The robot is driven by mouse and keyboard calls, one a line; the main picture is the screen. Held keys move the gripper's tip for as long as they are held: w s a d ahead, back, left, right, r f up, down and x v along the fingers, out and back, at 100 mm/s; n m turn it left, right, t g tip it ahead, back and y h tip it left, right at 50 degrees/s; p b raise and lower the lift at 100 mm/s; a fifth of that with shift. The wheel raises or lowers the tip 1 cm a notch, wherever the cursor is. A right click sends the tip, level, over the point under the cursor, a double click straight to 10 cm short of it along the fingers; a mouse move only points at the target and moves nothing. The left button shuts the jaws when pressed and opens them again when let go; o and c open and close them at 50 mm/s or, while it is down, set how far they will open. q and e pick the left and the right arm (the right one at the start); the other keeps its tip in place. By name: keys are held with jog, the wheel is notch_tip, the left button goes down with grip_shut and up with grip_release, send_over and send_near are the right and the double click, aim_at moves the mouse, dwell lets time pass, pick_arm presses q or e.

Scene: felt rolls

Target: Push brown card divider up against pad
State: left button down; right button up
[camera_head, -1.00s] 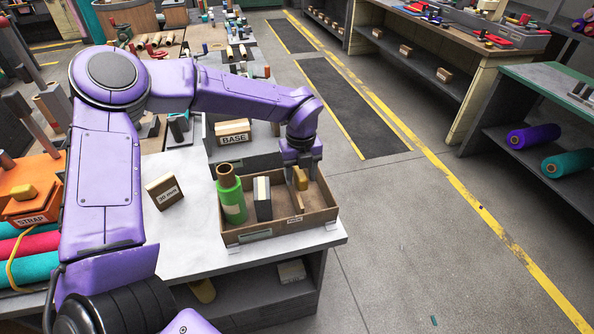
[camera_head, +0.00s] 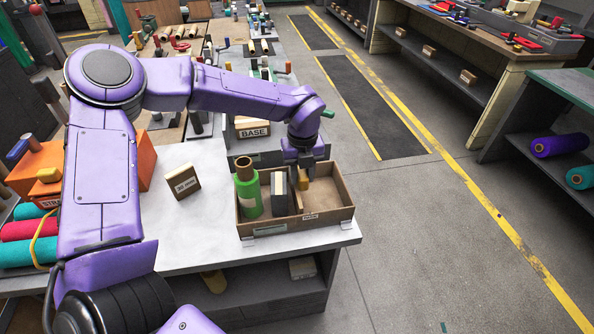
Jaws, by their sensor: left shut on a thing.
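A brown cardboard tray (camera_head: 328,216) stands at the right end of the white table. Inside, a green roll (camera_head: 247,196) stands upright at the left. Beside it stands a dark grey pad (camera_head: 279,197) with a pale face. The brown card divider (camera_head: 297,197) stands just right of the pad; I cannot tell whether they touch. My left gripper (camera_head: 305,172) points down into the tray and is shut on the divider's upper part, which the fingers partly hide. My right gripper is not in view.
The right part of the tray is empty. A "30 mm" block (camera_head: 182,182) stands on the table left of the tray. A box labelled BASE (camera_head: 252,128) is behind it. An orange strap box (camera_head: 50,175) and several felt rolls lie at the left.

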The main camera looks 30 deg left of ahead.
pick_arm(q)
jog(key=c, duration=0.8)
grip_release()
jog(key=shift+w+d, duration=0.1)
jog(key=shift+c, duration=0.2)
jog(key=shift+r, duration=0.25)
notch_tip(320, 180, up, 10)
jog(key=b, duration=0.1)
jog(key=shift+b, duration=0.3)
